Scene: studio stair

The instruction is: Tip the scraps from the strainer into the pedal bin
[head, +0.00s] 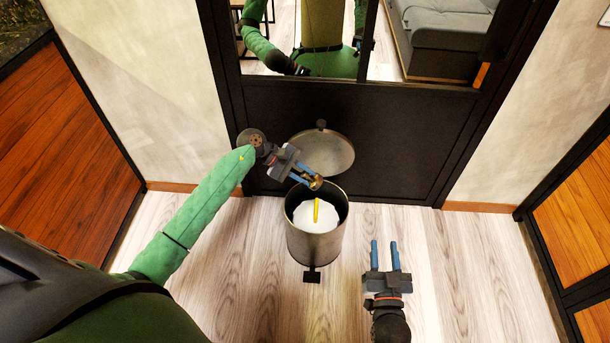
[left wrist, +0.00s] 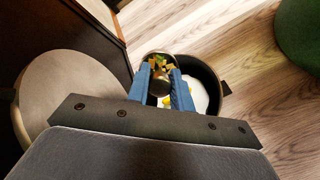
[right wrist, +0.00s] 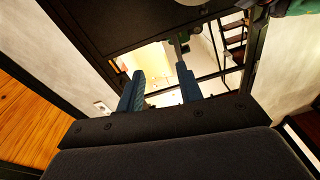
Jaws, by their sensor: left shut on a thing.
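The pedal bin (head: 318,247) is a metal cylinder standing on the floor. Its round lid (head: 322,154) is up, and a white lining and a yellow piece (head: 317,210) show inside. My left gripper (head: 312,182) is shut on the small strainer (head: 316,184), over the bin's back rim. In the left wrist view the strainer (left wrist: 147,58) sits between the fingertips with several orange, green and yellow scraps (left wrist: 158,73) in it, beside the bin opening (left wrist: 205,85). My right gripper (head: 385,250) is open and empty, to the right of the bin.
A black panel (head: 400,140) with a reflecting or glazed upper part stands close behind the bin. The bin's pedal (head: 312,276) points to the front. Orange wood panels stand at left (head: 50,150) and right (head: 575,230). The floor around the bin is clear.

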